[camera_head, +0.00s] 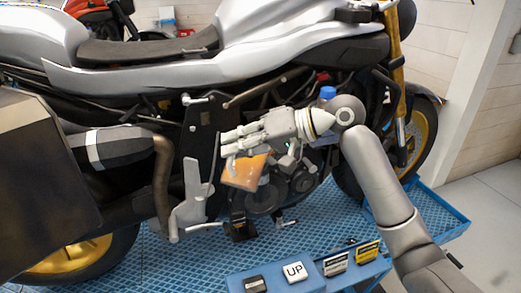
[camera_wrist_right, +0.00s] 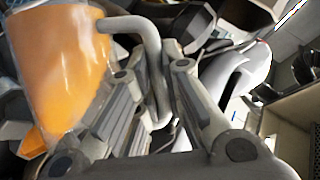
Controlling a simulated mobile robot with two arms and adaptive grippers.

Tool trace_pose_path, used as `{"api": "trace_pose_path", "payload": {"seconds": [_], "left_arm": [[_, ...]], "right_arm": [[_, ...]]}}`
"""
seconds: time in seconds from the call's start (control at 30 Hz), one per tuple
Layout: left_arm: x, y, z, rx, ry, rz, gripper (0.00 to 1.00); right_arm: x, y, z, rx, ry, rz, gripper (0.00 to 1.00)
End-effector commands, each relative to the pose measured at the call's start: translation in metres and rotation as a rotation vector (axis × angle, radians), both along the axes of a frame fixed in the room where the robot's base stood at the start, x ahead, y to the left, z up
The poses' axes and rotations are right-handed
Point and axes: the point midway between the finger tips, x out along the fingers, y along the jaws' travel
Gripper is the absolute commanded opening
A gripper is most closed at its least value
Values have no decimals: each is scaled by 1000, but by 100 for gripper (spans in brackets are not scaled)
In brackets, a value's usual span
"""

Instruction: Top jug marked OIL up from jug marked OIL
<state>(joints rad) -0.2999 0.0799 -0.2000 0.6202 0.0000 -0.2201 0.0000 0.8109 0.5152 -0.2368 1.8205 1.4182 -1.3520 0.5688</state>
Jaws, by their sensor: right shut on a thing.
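A clear jug with orange liquid (camera_head: 245,171) hangs below my right gripper (camera_head: 230,146), in front of the motorcycle's engine. It looks tilted. In the right wrist view the jug (camera_wrist_right: 62,65) fills the left side, and its pale handle (camera_wrist_right: 151,50) runs between the fingers of my right gripper (camera_wrist_right: 153,80), which is shut on it. No mark on this jug can be read. A blue cap (camera_head: 327,92) shows behind my right wrist; what it belongs to is mostly hidden, and no OIL mark is legible. My left gripper is not in view.
The silver motorcycle (camera_head: 180,75) stands close behind the jug. A blue grated platform (camera_head: 185,262) lies below. A dark case (camera_head: 45,185) blocks the left.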

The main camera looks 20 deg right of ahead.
Motion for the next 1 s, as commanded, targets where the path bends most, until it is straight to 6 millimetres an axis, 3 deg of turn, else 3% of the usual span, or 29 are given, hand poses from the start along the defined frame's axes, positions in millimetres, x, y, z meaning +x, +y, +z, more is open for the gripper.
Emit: {"api": "trace_pose_path", "payload": {"seconds": [1.0], "left_arm": [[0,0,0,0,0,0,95]], "right_arm": [[2,-2,5,21,21,-1,0]]}}
